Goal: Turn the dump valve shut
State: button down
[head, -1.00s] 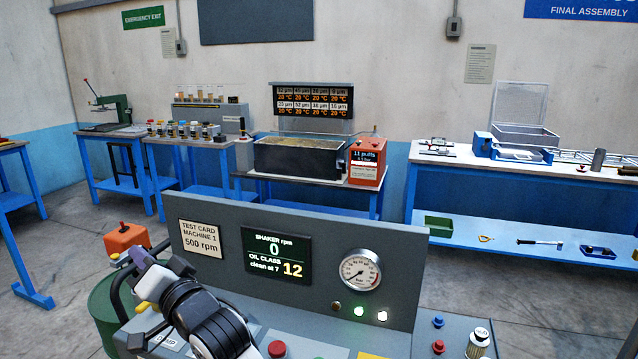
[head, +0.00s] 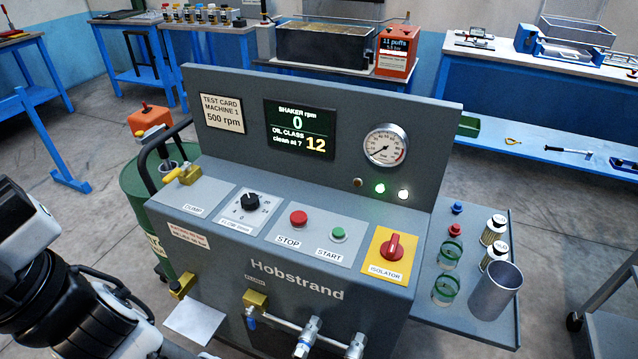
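The dump valve (head: 186,175) is a small brass-yellow valve with a yellow lever. It sits at the top left of the grey machine's sloped panel, just above the label DUMP (head: 193,210). Its lever lies low, roughly along the panel, pointing down to the left; I cannot tell from this whether it is open or shut. My arm shows at the lower left, apart from the valve. My gripper's fingers are not in the picture. Nothing of mine touches the valve.
The panel also has a black flow knob (head: 250,202), a red stop button (head: 298,219), a green start button (head: 338,234) and a red isolator (head: 391,247). A green drum (head: 148,213) and a black hose (head: 160,145) stand left of it. A side shelf (head: 478,316) holds jars and a cup.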

aim_at(170, 177)
jog(key=i+j, duration=0.15)
jog(key=j, duration=0.2)
jog(key=i+j, duration=0.2)
jog(key=j, duration=0.15)
jog(key=i+j, duration=0.15)
jog(key=j, duration=0.2)
jog(key=u, duration=0.05)
